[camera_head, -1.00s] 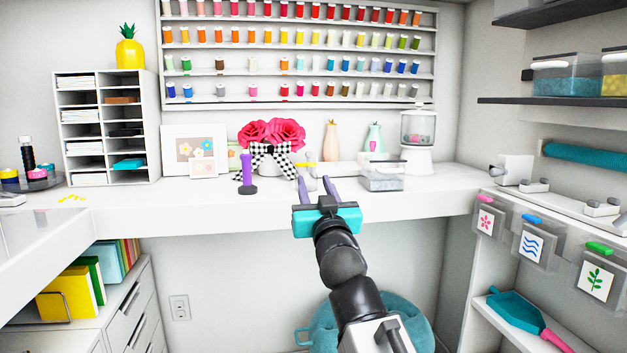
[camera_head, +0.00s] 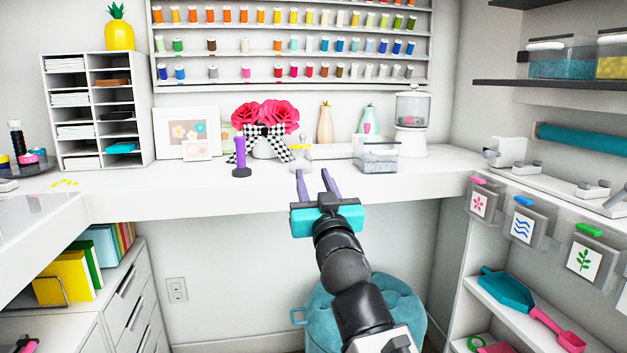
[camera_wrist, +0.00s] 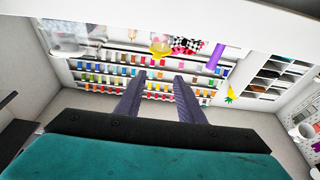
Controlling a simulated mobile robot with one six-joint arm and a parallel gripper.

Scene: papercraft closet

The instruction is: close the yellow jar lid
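A small pale object with a yellow band (camera_head: 299,147) stands on the white counter, beside the checked bow; it looks like the yellow-lidded jar. It is too small in the head view to tell how the lid sits. In the wrist view, a see-through rounded thing with yellow (camera_wrist: 160,47) shows beyond the fingertips and looks like the same jar. My gripper (camera_head: 314,174) has purple fingers and a teal body. Its fingers are apart with nothing between them, in front of the counter's front edge. The wrist view shows the gripper (camera_wrist: 158,78) empty too.
A purple candle-like object (camera_head: 240,157) and pink flowers (camera_head: 265,116) stand left of the jar. A clear box (camera_head: 377,155) and a lidded dispenser (camera_head: 412,122) stand right. The white counter (camera_head: 180,195) has bare room in front. A teal stool (camera_head: 390,300) is below.

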